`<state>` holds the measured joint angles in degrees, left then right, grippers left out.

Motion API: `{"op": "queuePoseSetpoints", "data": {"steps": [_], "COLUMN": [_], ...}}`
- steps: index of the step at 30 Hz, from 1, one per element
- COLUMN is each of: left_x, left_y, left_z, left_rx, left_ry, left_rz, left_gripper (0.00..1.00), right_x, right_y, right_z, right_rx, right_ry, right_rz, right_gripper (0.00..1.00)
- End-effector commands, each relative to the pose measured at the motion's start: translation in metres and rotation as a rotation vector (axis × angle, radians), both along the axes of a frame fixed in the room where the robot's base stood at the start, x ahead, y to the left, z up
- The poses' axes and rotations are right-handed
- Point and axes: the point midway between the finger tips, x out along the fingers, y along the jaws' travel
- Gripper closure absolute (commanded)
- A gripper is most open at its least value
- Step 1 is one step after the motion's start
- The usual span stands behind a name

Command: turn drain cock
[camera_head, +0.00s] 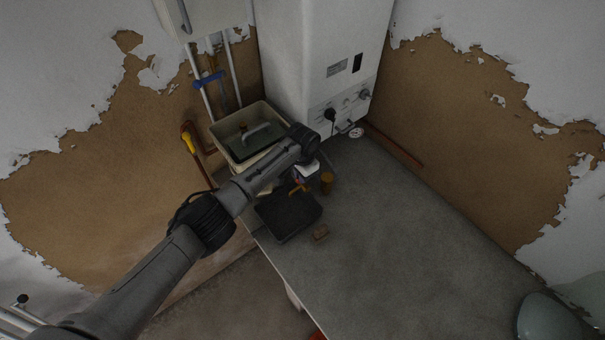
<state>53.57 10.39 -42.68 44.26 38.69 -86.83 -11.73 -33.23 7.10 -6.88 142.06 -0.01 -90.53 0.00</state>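My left arm reaches from the lower left to the dark wrist of my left gripper (304,143), in front of the white boiler's (325,55) lower left corner. Its fingers cannot be made out, so I cannot tell open from shut. Which fitting is the drain cock is unclear. A yellow lever (188,141) sits on a copper pipe at the left wall, apart from my gripper. A blue lever (208,79) crosses the white pipes. The boiler's lower panel has a black knob (330,114) and small fittings, just right of my wrist. My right gripper is out of view.
A cream sink or tub (218,124) stands left of the boiler. On the grey worktop (390,230) are a black tray (289,218), an orange piece (299,188), an amber jar (327,180) and a brown block (320,233). Glass (548,318) shows lower right. The worktop's middle is clear.

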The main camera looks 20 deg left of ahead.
Motion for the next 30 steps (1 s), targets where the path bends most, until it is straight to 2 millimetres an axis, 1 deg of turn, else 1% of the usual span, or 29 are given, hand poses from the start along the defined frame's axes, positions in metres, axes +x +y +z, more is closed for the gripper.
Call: {"op": "queuePoseSetpoints", "data": {"steps": [14,15,22,30], "left_x": [0.0005,0.0004,0.0004,0.0003], "left_y": [-0.0008,-0.0008,-0.0006,-0.0002], "left_z": [0.0008,0.0009,0.0006,0.0015], "left_rx": [-0.001,-0.002,-0.001,-0.001], "left_ry": [-0.002,-0.003,-0.002,-0.002], "left_rz": [-0.014,-0.014,-0.012,-0.011], "left_gripper": [1.0,0.85,0.64,0.63], "right_x": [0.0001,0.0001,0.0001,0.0], "right_y": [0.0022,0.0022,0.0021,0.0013], "right_z": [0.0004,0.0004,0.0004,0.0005], "right_rx": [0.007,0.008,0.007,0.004], "right_ry": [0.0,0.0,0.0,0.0], "right_rz": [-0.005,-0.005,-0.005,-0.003], "right_gripper": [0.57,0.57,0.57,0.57]}}
